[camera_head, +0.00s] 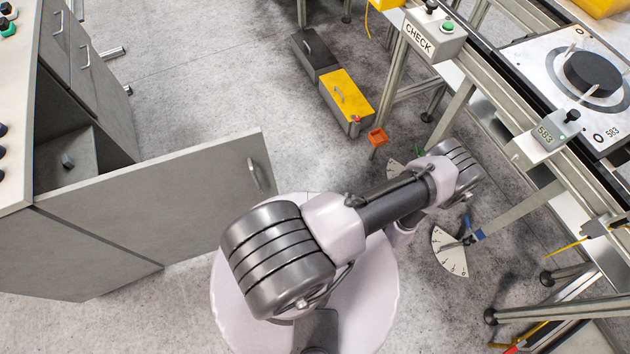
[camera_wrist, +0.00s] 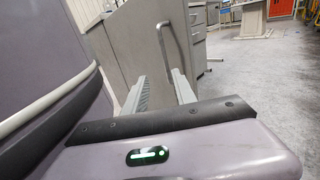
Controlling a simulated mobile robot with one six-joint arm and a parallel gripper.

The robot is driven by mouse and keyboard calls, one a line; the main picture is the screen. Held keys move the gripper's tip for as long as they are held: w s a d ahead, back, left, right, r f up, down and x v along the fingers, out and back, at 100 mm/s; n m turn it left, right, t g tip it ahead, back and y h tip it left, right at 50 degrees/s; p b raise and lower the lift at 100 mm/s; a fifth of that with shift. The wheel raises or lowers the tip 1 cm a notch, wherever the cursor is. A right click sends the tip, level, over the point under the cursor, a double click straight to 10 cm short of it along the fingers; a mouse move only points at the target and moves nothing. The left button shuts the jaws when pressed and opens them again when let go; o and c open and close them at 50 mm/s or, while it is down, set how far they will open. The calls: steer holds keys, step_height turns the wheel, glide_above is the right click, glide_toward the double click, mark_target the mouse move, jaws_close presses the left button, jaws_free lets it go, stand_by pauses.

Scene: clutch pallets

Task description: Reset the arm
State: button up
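My gripper (camera_wrist: 158,82) shows in the wrist view with its two ridged fingers apart and nothing between them. Beyond the fingers is a grey cabinet door with a handle (camera_wrist: 177,47); I cannot tell the exact distance. In the head view my arm (camera_head: 395,203) stretches from the lower middle toward the upper right, over my round pale base. The gripper itself is hidden or too unclear to make out in the head view.
A grey cabinet (camera_head: 100,245) stands at the left, its door (camera_head: 165,190) swung open beside my base. A framed workbench with a CHECK box (camera_head: 435,37) runs along the right. A yellow-topped box (camera_head: 346,93) lies on the floor.

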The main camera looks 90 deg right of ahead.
steer(key=shift+s+a, duration=0.15)
steer(key=shift+s, duration=0.3)
